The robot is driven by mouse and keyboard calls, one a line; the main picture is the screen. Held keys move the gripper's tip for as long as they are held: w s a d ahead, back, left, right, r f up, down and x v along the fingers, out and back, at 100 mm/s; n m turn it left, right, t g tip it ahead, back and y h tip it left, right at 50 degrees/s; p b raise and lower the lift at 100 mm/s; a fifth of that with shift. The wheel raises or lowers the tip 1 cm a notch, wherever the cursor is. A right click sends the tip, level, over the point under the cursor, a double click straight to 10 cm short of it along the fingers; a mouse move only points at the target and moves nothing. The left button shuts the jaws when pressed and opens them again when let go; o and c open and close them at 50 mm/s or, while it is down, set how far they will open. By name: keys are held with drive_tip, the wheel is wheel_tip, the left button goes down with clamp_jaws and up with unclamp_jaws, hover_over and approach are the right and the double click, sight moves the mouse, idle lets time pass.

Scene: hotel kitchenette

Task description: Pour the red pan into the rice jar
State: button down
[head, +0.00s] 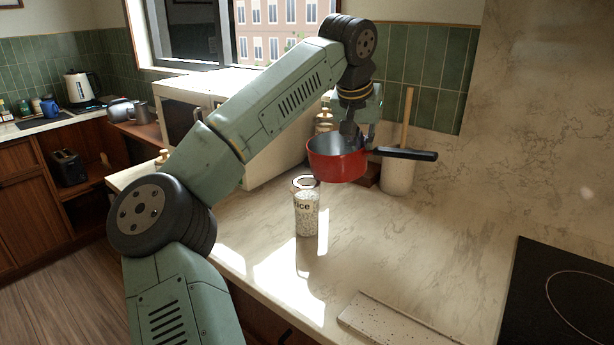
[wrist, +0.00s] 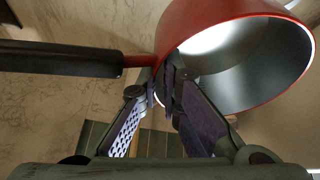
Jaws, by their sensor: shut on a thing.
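The red pan (head: 336,167) has a grey inside and a black handle (head: 409,154) pointing right. My gripper (head: 362,140) is shut on the pan at its rim near the handle and holds it above the counter. In the wrist view the red pan (wrist: 172,30) fills the upper right, and the fingertips of my gripper (wrist: 168,85) meet at its wall. The rice jar (head: 306,218), a clear jar lettered "rice", stands upright on the counter below and slightly left of the pan. Its top looks open. The inside bottom of the pan is hidden in the head view.
A white crock (head: 397,178) with a wooden utensil stands behind the pan, near the wall. A microwave (head: 262,150) is at the back left. A pale speckled board (head: 390,322) lies at the front, and a black cooktop (head: 565,295) is at right. The counter around the jar is clear.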

drive_tip(key=shift+w+d+f+g+y, duration=0.15)
drive_tip(key=shift+d+f+g+y, duration=0.2)
drive_tip(key=shift+y, duration=0.35)
drive_tip(key=shift+a+r, duration=0.1)
drive_tip(key=shift+r, duration=0.05)
drive_tip(key=shift+r, duration=2)
